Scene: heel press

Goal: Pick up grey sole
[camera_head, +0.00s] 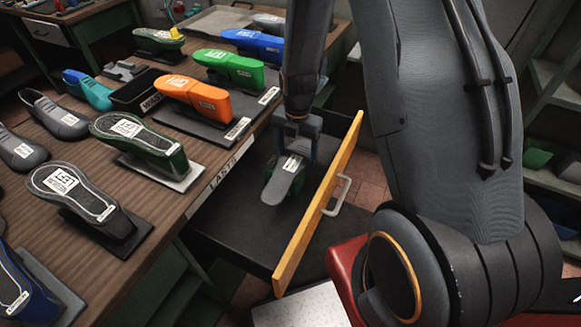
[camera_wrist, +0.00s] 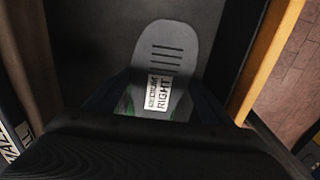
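In the wrist view the sole (camera_wrist: 168,45) shows dark slots and a label reading "RIGHT". Something green shows under or beside it. My gripper (camera_head: 292,152) reaches down into the drawer at the labelled end. In the wrist view the dark fingers of my gripper (camera_wrist: 162,102) stand on both sides of the sole, close to its edges. Whether they press on it I cannot tell.
The drawer's orange front panel (camera_head: 318,208) with a metal handle stands close to the right of my gripper. The wooden bench (camera_head: 120,235) is on the left, holding several shoe lasts, including an orange last (camera_head: 193,97) and a green last (camera_head: 230,67). The drawer floor is otherwise clear.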

